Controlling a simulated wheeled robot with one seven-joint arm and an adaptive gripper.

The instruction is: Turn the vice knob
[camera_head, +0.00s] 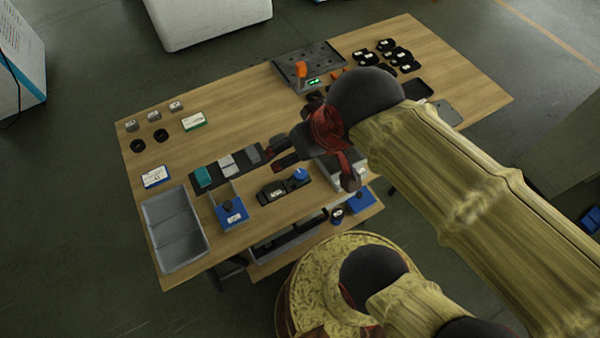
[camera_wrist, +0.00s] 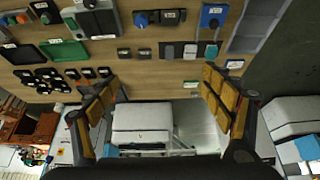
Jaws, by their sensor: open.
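A small dark device with a round blue knob (camera_head: 300,175), which looks like the vice (camera_head: 272,192), sits near the front middle of the wooden table. In the wrist view the blue knob (camera_wrist: 142,19) and the dark body (camera_wrist: 170,18) show near the top edge. My gripper (camera_head: 283,153) is above the table, behind the knob in the head view and apart from it. In the wrist view my gripper (camera_wrist: 160,88) has its two padded fingers spread wide with nothing between them.
A blue block with a black knob (camera_head: 231,213) and a grey tray (camera_head: 152,212) stand to the left. Several small blocks lie on a dark mat (camera_head: 237,182) behind the device. A dark fixture with an orange part (camera_head: 301,69) stands at the back.

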